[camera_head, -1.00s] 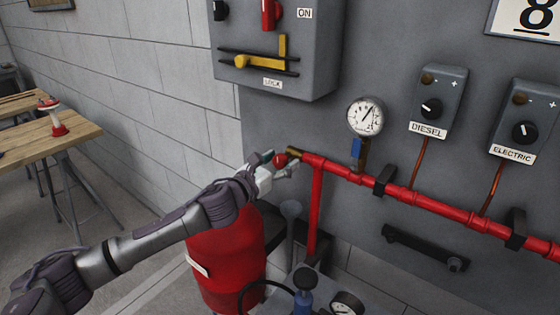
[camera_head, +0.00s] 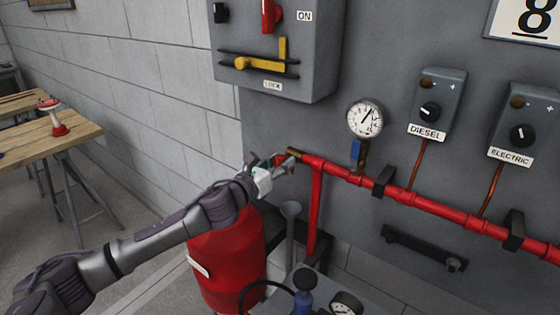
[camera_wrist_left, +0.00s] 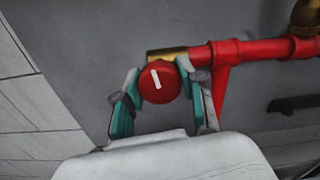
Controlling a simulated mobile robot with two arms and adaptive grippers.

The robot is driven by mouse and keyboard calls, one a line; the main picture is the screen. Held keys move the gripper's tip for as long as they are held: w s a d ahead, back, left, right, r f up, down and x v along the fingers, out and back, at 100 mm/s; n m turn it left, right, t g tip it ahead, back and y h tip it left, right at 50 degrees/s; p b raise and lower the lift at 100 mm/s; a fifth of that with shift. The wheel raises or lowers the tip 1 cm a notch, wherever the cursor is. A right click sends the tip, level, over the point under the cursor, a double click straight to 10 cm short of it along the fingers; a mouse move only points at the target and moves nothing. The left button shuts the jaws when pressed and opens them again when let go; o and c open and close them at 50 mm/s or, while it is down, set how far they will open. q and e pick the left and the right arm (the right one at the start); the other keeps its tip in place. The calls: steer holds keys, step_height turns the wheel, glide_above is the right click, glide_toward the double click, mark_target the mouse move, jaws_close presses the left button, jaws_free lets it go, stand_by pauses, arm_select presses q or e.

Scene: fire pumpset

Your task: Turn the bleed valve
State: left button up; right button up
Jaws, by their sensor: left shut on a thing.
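The bleed valve is a round red knob (camera_wrist_left: 160,82) with a white mark, on the brass end (camera_head: 292,153) of the red pipe (camera_head: 340,170). In the left wrist view the white mark is near upright, its top leaning slightly left. My left gripper (camera_head: 280,160) is at the left end of the pipe. In the left wrist view its fingers (camera_wrist_left: 158,92) are on both sides of the knob, shut on it. In the head view the knob is mostly hidden by the gripper. My right gripper is in neither view.
A pressure gauge (camera_head: 365,118) with a blue-handled valve (camera_head: 357,150) is right of the gripper. A grey switch box (camera_head: 275,45) hangs above. A red cylinder (camera_head: 228,258) stands below my arm. A wooden table (camera_head: 45,140) is at the left.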

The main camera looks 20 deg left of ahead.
arm_select(q)
steer(key=n+p, duration=0.1)
steer(key=n, duration=0.1)
steer(key=shift+n, duration=0.4)
steer(key=n+p, duration=0.1)
steer(key=n, duration=0.3)
steer(key=shift+n+p, duration=0.3)
steer(key=shift+p, duration=0.1)
steer(key=n+p, duration=0.1)
steer(key=n, duration=0.2)
steer(key=shift+n, duration=0.3)
steer(key=n+p, duration=0.1)
steer(key=n, duration=0.2)
steer(key=shift+n, duration=0.3)
steer(key=n+p, duration=0.2)
steer(key=n, duration=0.2)
steer(key=shift+n, duration=0.3)
steer(key=n+p, duration=0.1)
steer(key=n, duration=0.2)
steer(key=shift+n, duration=0.3)
steer(key=n+p, duration=0.1)
steer(key=n, duration=0.3)
steer(key=shift+n+p, duration=0.4)
steer(key=shift+n, duration=0.7)
